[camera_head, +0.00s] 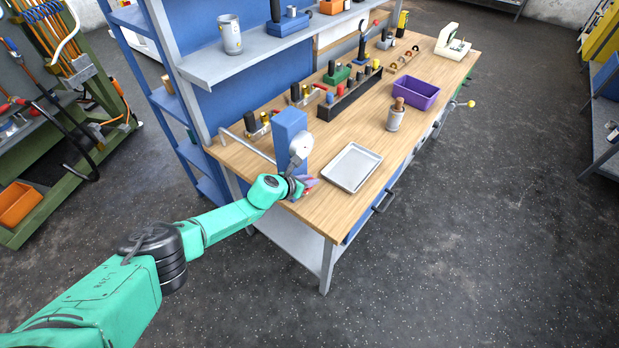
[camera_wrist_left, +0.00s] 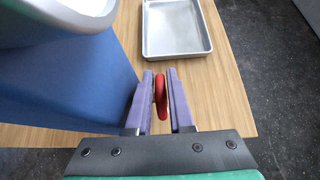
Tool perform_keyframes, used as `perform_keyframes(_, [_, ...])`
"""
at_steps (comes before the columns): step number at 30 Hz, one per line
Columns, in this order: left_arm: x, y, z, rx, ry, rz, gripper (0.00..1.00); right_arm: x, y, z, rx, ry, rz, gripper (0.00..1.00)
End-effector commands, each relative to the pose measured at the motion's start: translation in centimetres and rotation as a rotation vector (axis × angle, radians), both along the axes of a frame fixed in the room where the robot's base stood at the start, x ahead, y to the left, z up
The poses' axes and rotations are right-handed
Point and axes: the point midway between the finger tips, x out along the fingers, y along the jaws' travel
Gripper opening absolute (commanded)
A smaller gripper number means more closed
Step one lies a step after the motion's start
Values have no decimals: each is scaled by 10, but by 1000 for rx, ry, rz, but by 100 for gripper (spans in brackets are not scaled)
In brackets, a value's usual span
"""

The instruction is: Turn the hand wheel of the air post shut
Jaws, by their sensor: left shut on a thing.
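The air post (camera_head: 288,130) is a blue upright block with a white round gauge (camera_head: 301,145), standing near the front left end of the workbench. In the left wrist view the blue post (camera_wrist_left: 70,85) fills the left side. The red hand wheel (camera_wrist_left: 160,97) sits beside the post. My left gripper (camera_wrist_left: 164,92) has its purple fingers on either side of the wheel's rim and is shut on it. In the head view the left gripper (camera_head: 309,183) is low at the post's front; the wheel is mostly hidden there. My right gripper is not in view.
A metal tray (camera_head: 352,167) lies just right of the post, also in the wrist view (camera_wrist_left: 173,28). Behind it are a grey cup (camera_head: 395,119), a purple bin (camera_head: 416,93) and a dark rack (camera_head: 349,97). A shelf (camera_head: 250,58) overhangs the bench's back. The front bench corner is bare.

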Motion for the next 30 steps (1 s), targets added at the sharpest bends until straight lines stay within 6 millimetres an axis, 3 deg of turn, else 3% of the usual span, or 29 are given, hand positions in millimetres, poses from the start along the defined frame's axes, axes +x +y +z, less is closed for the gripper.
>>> perform_keyframes(3, [1,0,1,-1,-2,2,0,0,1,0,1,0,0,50])
perform_keyframes(4, [1,0,1,-1,-2,2,24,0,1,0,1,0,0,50])
perform_keyframes(5, [1,0,1,-1,-2,2,32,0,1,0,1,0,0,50])
perform_keyframes(17, [-3,3,5,0,-1,2,32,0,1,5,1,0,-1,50])
perform_keyframes(27, [-40,30,41,1,0,1,32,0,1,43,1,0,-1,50])
perform_keyframes(30, [-50,39,49,3,-3,-1,32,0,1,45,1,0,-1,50])
